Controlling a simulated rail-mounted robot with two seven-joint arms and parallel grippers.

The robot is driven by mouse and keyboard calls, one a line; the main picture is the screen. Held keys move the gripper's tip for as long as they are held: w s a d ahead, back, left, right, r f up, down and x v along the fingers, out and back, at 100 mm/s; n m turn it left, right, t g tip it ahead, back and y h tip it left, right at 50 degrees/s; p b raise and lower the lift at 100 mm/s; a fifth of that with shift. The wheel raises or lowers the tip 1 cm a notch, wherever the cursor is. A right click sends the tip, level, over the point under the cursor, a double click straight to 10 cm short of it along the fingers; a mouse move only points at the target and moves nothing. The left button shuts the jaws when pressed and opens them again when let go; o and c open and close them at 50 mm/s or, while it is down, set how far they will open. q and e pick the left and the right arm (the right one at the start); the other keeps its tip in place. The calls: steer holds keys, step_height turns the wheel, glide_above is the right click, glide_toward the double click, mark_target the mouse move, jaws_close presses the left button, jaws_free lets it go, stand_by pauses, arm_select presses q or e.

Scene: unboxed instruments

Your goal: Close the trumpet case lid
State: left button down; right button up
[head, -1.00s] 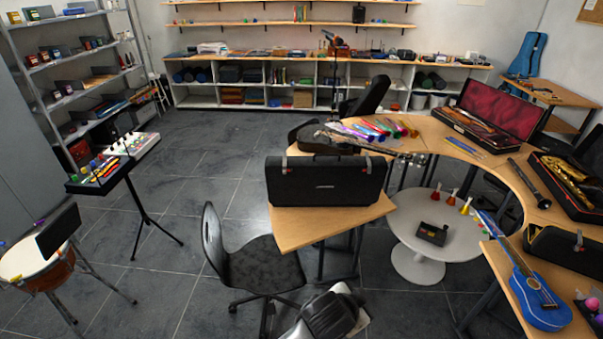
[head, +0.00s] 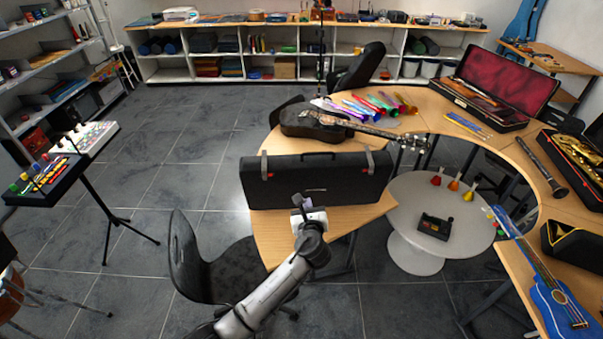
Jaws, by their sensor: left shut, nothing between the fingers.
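A long black case (head: 318,182) stands at the near end of the curved wooden desk, its broad dark face toward me and a handle at its top edge. I take it as the trumpet case; no trumpet shows, and I cannot tell how its lid stands. My left gripper (head: 300,207) is shut and empty, in front of the lower middle of that face. It covers a small part of the case, and I cannot tell whether it touches. My right gripper is out of view.
A black chair (head: 205,268) stands left of my left arm. A dark guitar (head: 325,124) lies behind the case. A white round table (head: 408,205) is to the right. An open red-lined case (head: 510,80) and a blue ukulele (head: 555,295) lie farther right.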

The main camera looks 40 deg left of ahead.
arm_select(q)
steer(key=m, duration=0.1)
steer(key=b, duration=0.1)
glide_toward(303, 169)
steer(key=shift+m, duration=0.3)
steer(key=x, duration=0.6)
steer(key=shift+d+f, duration=0.1)
steer(key=shift+f, duration=0.15)
steer(key=shift+w+a+r, duration=0.15)
steer(key=shift+w+a, duration=0.3)
steer(key=shift+a, duration=0.05)
